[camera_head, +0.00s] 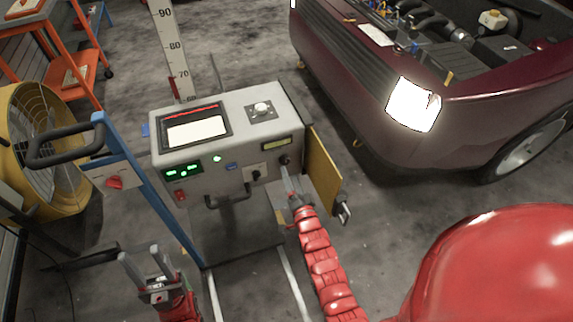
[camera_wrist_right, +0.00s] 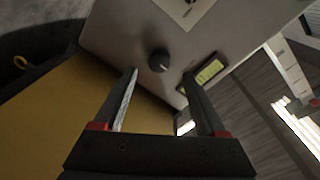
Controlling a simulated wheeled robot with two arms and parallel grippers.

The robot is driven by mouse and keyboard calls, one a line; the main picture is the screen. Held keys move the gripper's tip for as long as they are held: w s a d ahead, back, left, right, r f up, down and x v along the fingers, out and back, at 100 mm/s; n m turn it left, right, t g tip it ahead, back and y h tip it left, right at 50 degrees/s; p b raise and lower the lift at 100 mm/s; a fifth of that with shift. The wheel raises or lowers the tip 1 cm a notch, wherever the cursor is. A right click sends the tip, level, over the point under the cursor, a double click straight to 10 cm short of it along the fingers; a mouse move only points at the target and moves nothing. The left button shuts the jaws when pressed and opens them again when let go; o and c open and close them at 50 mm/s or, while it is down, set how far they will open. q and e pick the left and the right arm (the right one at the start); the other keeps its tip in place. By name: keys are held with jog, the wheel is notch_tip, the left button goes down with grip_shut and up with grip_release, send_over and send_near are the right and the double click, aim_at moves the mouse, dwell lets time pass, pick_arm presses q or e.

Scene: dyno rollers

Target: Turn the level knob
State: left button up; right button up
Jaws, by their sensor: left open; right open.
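A grey control box (camera_head: 222,160) stands in the middle of the head view. A dark knob (camera_head: 284,160) sits on the right of its front face, just below a small yellow-green display (camera_head: 283,143). A second dark knob (camera_head: 256,175) is to its left. I cannot read which is labelled level. My right gripper (camera_head: 288,182) is open in front of the right-hand knob. In the right wrist view this knob (camera_wrist_right: 158,60) shows just beyond and between the open fingertips (camera_wrist_right: 160,74), with nothing held. My left gripper (camera_head: 140,254) is open and empty, low on the left, apart from the box.
A yellow panel (camera_head: 323,170) stands out from the box's right side, close to my right gripper. A blue post (camera_head: 150,190) with a dark handle is left of the box. A dark red car (camera_head: 360,90) is at the right, a yellow fan (camera_head: 45,145) far left.

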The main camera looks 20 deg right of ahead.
aim_at(285, 163)
jog(key=shift+w+d, duration=0.1)
jog(key=shift+w, duration=2.5)
grip_shut()
